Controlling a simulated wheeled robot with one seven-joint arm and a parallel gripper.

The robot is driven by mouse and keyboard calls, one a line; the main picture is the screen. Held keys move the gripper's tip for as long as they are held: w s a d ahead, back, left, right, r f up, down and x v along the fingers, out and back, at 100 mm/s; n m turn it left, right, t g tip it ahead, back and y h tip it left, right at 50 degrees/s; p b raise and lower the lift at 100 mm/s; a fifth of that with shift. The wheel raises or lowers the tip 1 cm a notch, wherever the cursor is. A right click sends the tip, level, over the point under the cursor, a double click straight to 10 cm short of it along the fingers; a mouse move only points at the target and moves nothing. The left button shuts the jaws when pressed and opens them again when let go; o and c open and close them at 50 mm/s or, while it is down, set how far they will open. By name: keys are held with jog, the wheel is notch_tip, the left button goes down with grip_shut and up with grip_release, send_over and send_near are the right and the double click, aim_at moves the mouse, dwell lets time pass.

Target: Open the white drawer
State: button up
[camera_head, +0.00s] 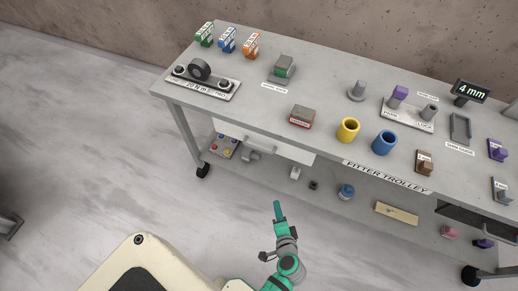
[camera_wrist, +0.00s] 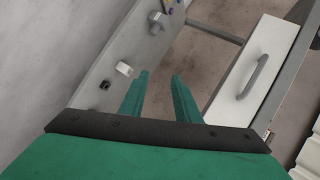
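The white drawer (camera_head: 285,149) is under the front edge of the grey trolley top in the head view, left of the FITTER TROLLEY label. Its front looks shut. In the wrist view the white drawer front (camera_wrist: 223,105) is at the right, with a grey bar handle (camera_wrist: 252,78) across it. My gripper (camera_head: 278,206) is in front of the trolley in the head view, apart from the drawer. In the wrist view my gripper (camera_wrist: 159,76) has its two green fingers spread with nothing between them. The handle is to the right of the fingers, not touched.
The trolley top (camera_head: 230,112) holds several blocks, a yellow cup (camera_head: 348,130) and a blue cup (camera_head: 384,142). The lower shelf (camera_head: 325,178) carries a blue jar (camera_head: 346,192) and small parts. The floor (camera_head: 180,215) in front is open.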

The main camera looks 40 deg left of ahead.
jog(key=w+a+r+g+y, duration=0.2)
jog(key=w+a+r+y, duration=0.3)
jog(key=w, duration=0.2)
jog(key=n+g+y, duration=0.3)
jog(key=g+y, duration=0.1)
send_near(259, 149)
jog(key=a, duration=0.3)
jog(key=w+a+f, duration=0.1)
jog(key=a, duration=0.6)
jog(key=shift+w+f, duration=0.2)
jog(key=shift+w, duration=0.15)
grip_shut()
